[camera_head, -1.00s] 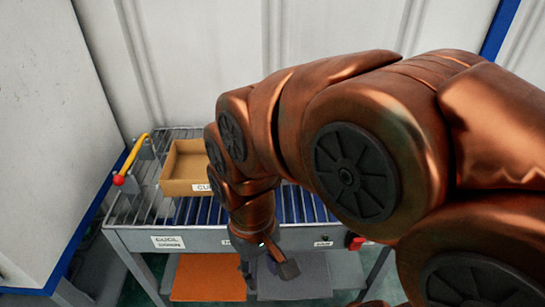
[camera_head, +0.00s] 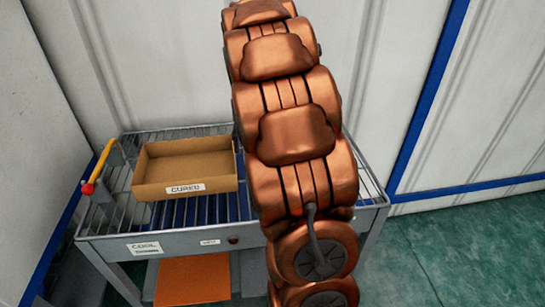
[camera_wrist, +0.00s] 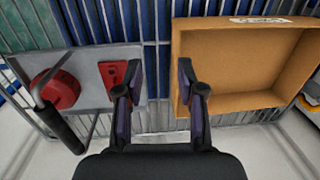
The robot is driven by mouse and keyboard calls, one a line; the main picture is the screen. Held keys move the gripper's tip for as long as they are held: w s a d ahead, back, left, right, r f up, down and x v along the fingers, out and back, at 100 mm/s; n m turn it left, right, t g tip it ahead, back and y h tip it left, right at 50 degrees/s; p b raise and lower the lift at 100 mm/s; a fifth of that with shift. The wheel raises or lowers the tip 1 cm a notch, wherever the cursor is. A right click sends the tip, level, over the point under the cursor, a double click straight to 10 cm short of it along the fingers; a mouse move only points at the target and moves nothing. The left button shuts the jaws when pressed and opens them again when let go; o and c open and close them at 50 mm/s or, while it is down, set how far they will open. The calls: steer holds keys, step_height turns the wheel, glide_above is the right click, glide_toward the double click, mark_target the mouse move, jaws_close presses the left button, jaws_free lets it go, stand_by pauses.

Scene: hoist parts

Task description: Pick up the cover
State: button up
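I cannot tell for certain which thing is the cover. In the wrist view, a small flat red piece with dark marks (camera_wrist: 115,74) lies on a grey plate (camera_wrist: 92,58), left of my gripper; it may be the cover. My gripper (camera_wrist: 160,72) is open, its two dark fingers apart with nothing between them. It is above the slatted rack, between the grey plate and the cardboard box. In the head view my arm hides the gripper and the plate.
The cardboard box labelled CURED (camera_head: 185,170) looks empty and stands on the rack table (camera_head: 150,245); it also shows in the wrist view (camera_wrist: 240,103). A round red part (camera_wrist: 55,88) and a black-handled lever (camera_wrist: 60,128) are beside the red piece. A yellow handle (camera_head: 104,160) stands at the table's left.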

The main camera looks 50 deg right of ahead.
steer(key=w+d+f+m+t, duration=0.1)
steer(key=w+d+f, duration=0.1)
steer(key=d, duration=0.5)
steer(key=w+d+f+m, duration=0.1)
steer(key=d+f, duration=0.1)
steer(key=d, duration=0.5)
steer(key=shift+w+a+f+p, duration=0.15)
steer(key=shift+f+p, duration=0.55)
steer(key=shift+f, duration=1.2)
steer(key=shift+w+d+f+p, duration=0.15)
steer(key=shift+f+p, duration=0.5)
steer(key=shift+f, duration=1.25)
steer(key=shift+a, duration=0.1)
jaws_close()
